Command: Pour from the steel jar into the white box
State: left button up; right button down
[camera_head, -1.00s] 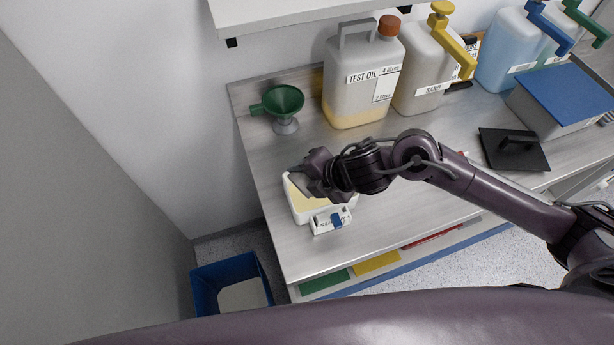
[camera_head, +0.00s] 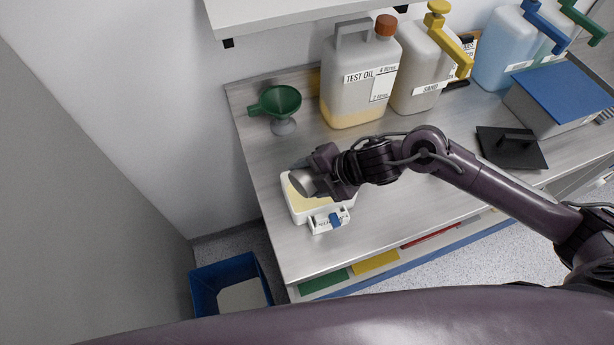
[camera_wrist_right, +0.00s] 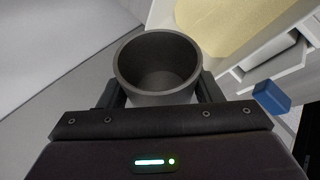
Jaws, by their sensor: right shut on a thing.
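The steel jar (camera_head: 303,183) is a small grey cylinder, tilted over the white box. My right gripper (camera_head: 322,172) is shut on it. In the right wrist view the jar (camera_wrist_right: 158,68) stands between the two fingers, its round mouth facing the camera; its inside looks dark grey with no contents visible. The white box (camera_head: 297,213) sits near the left front of the bench, with a pale yellow layer inside. Part of that layer is hidden by the gripper and jar. The box also shows in the wrist view (camera_wrist_right: 272,48). My left gripper is not in view.
A green funnel (camera_head: 276,101) stands behind the box. The test oil container (camera_head: 354,98) and sand container (camera_head: 420,85) stand at the back. A small white item with a blue part (camera_head: 331,220) adjoins the box's front. A black handled plate (camera_head: 512,148) lies right.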

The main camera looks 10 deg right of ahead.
jog(key=shift+w+d+y, duration=0.1)
jog(key=shift+d+y, duration=0.05)
jog(key=shift+y, duration=0.35)
